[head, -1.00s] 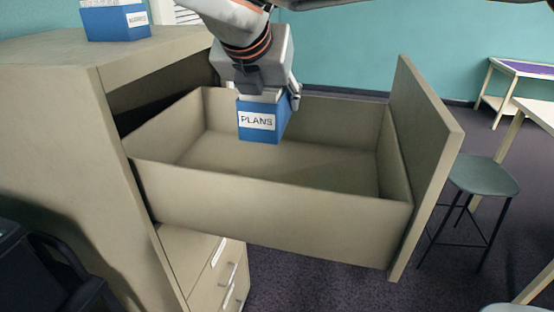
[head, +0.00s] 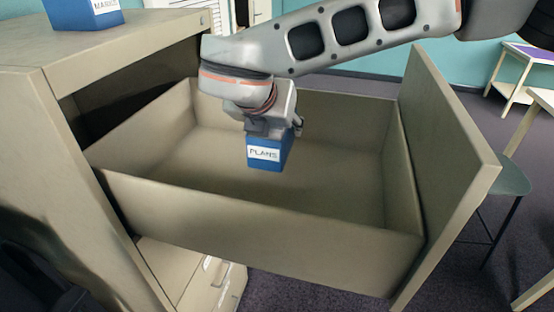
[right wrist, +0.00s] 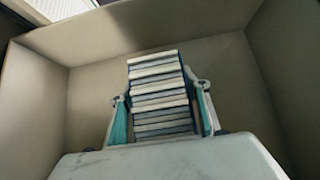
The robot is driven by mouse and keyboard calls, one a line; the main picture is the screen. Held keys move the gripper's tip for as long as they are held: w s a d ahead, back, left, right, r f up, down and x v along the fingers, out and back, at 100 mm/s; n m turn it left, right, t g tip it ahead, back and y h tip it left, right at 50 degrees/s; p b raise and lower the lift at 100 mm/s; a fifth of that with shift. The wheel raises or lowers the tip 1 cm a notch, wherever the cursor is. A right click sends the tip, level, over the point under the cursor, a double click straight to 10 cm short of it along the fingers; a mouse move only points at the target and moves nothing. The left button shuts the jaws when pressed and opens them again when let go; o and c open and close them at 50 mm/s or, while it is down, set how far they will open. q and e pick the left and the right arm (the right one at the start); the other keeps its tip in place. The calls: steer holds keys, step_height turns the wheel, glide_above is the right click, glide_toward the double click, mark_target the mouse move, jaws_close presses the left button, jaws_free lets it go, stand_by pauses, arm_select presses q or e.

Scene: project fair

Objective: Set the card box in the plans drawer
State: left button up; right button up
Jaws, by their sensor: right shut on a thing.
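The blue card box (head: 268,153) bears a white label reading PLANS. My right gripper (head: 275,130) comes down from above and is shut on the box's upper part. The right wrist view shows the white cards of the box (right wrist: 160,95) between the two fingers. The open plans drawer (head: 260,212) is pulled out of the cabinet and looks empty. The box is upright inside the drawer's walls, towards the back wall. I cannot tell whether its bottom touches the drawer floor. My left gripper is in neither view.
The beige cabinet (head: 40,75) stands at left with another labelled blue box (head: 82,12) on top. The drawer's tall front panel (head: 450,170) rises at right. A stool (head: 508,180) stands beyond it. The drawer floor around the held box is clear.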

step_height(320, 180, down, 5)
steer(key=shift+f, duration=0.15)
step_height(320, 180, down, 4)
steer(key=shift+p, duration=0.45)
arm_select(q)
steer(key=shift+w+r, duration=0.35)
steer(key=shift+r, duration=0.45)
arm_select(e)
steer(key=o, duration=1.4)
steer(key=shift+c, duration=0.2)
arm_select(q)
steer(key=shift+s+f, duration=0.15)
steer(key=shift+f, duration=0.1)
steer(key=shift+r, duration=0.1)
